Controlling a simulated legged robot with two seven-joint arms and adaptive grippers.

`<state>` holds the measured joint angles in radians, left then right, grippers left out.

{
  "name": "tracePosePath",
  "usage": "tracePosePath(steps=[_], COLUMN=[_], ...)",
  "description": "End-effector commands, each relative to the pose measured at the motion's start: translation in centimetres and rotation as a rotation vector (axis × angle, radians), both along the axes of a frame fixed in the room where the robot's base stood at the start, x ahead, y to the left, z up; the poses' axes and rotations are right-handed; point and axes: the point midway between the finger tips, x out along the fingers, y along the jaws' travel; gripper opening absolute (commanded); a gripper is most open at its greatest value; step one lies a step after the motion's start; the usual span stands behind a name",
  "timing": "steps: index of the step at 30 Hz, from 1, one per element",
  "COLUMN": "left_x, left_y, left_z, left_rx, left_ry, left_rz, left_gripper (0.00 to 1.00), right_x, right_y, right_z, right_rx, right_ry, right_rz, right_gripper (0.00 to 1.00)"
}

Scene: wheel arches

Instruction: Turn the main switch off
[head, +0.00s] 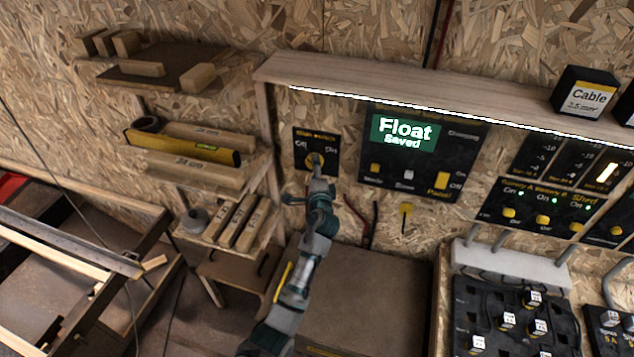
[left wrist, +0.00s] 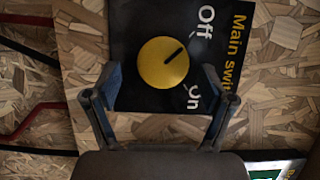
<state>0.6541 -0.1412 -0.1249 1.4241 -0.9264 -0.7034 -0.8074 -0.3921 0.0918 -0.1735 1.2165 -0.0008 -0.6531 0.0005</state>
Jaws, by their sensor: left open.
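The main switch is a black plate (head: 301,136) on the chipboard wall with a yellow round knob (left wrist: 163,63). In the left wrist view the dark mark on the knob points up and right, in line with the Off label; the On label is lower right. My left gripper (left wrist: 160,70) is open, with one finger on each side of the knob and a gap to it on both sides. In the head view the gripper (head: 316,172) is in front of the plate and hides part of the knob. My right gripper is in neither view.
A black panel (head: 383,183) with a green screen reading "Float Saved" (head: 404,131) is right of the switch. A wooden shelf board (head: 350,80) juts out above. Shelves with wood blocks (head: 200,170) stand left. Red and black cables (left wrist: 35,120) hang near the switch.

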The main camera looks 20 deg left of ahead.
Motion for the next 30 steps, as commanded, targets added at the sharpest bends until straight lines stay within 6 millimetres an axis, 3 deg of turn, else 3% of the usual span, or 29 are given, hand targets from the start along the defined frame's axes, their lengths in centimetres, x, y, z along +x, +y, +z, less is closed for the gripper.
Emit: tracePosePath(steps=[6, 12, 18, 30], left_x=[-4.8, -8.0, -9.3, -9.3], left_y=[-1.7, -2.9, -3.3, -3.3], left_z=[-0.1, -0.2, -0.1, -0.1], left_rx=[-0.002, -0.002, 0.0, -0.001], left_ry=[0.0, 0.002, 0.001, 0.002], left_rz=[-0.001, 0.0, 0.001, 0.001], left_gripper=[0.82, 0.82, 0.82, 0.82], right_x=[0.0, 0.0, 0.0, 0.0], right_y=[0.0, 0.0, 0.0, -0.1], right_z=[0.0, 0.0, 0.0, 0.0], right_rx=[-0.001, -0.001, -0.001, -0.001], right_ry=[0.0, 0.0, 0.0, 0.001], right_rz=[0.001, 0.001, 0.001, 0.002], right_gripper=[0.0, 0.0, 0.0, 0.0])
